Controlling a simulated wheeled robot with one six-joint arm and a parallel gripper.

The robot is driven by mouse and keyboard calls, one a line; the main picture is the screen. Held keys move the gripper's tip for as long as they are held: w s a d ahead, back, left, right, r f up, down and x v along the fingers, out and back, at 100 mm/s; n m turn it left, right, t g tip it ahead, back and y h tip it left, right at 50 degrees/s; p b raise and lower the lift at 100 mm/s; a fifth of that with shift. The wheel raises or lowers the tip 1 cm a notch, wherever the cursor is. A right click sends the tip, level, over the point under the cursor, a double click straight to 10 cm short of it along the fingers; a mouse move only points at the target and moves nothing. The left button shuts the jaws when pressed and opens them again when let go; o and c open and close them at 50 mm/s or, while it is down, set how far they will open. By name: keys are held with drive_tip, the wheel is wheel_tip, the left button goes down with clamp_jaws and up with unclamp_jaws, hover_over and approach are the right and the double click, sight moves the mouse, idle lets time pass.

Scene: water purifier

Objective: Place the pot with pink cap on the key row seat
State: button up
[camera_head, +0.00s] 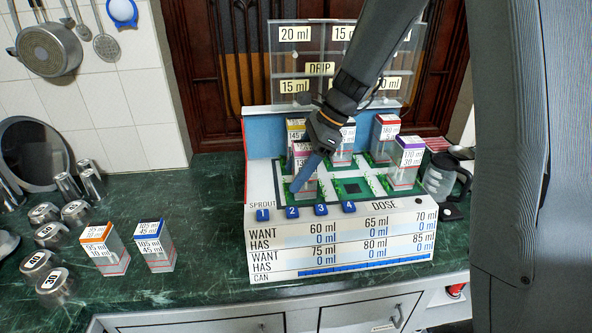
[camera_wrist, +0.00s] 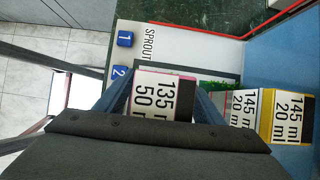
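The pot with pink cap (camera_head: 303,152), labelled 135 ml and 50 ml in the wrist view (camera_wrist: 160,92), is upright on the left of the purifier's green board, behind the blue keys. My gripper (camera_head: 307,172) reaches down over it. In the wrist view the fingers (camera_wrist: 166,92) lie along both sides of the pot with no clear gap, so it looks shut on it. One finger hides part of the pot in the head view, and its base contact is hard to see. The blue key row (camera_head: 306,211), numbered 1 to 4, runs along the board's front edge.
A yellow-capped pot (camera_head: 296,125) stands close behind; it also shows in the wrist view (camera_wrist: 290,118). Red-capped (camera_head: 387,122) and purple-capped (camera_head: 410,142) pots stand to the right. Orange-capped (camera_head: 103,249) and blue-capped (camera_head: 154,247) pots stand on the green counter (camera_head: 200,195).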

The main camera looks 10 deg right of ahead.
drive_tip(key=b+v, duration=0.3)
drive_tip(key=v, duration=0.9)
drive_tip(key=shift+r, duration=0.15)
drive_tip(key=shift+r, duration=0.1)
